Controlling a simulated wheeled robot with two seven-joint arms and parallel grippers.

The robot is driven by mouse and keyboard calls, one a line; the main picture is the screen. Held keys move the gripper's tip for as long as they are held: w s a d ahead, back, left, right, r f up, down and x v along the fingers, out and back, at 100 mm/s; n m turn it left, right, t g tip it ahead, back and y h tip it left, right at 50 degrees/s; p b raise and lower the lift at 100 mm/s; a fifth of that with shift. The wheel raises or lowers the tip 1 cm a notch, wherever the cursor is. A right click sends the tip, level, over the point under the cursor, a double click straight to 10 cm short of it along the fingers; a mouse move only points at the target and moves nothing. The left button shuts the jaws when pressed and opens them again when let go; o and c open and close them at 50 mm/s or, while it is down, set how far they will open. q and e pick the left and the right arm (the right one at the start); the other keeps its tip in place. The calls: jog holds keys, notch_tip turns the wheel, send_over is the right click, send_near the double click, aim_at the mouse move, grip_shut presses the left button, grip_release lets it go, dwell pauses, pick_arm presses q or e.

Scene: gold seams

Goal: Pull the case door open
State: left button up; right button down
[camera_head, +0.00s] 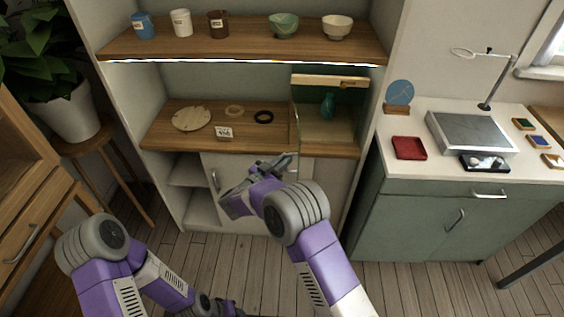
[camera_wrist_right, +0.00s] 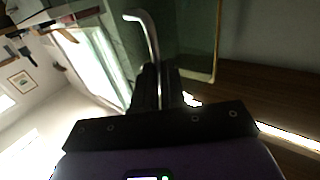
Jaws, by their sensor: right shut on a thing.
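The display case (camera_head: 329,81) stands at the right end of the lower wooden shelf, with a wooden top rail and a green inside. A teal vase (camera_head: 328,105) stands in it. My right gripper (camera_head: 283,163) is in front of the shelf edge, just left of and below the case. In the right wrist view, a bent metal handle (camera_wrist_right: 148,27) runs down between my dark right fingers (camera_wrist_right: 156,88), which are shut on it. How far the glass door stands open I cannot tell. My left arm is at the lower left; its fingers do not show.
Cups and bowls stand on the upper shelf (camera_head: 240,45). A green cabinet (camera_head: 430,215) stands at right. The floor in front is clear.

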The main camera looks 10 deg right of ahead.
jog(key=c, duration=1.2)
grip_release()
jog(key=shift+w+d, duration=0.15)
jog(key=shift+w, duration=0.25)
jog(key=shift+s+r, duration=0.1)
jog(key=p+v, duration=0.1)
jog(key=v, duration=0.6)
jog(key=shift+s+a+p, duration=0.25)
jog(key=shift+a+p, duration=0.05)
jog(key=shift+p, duration=0.1)
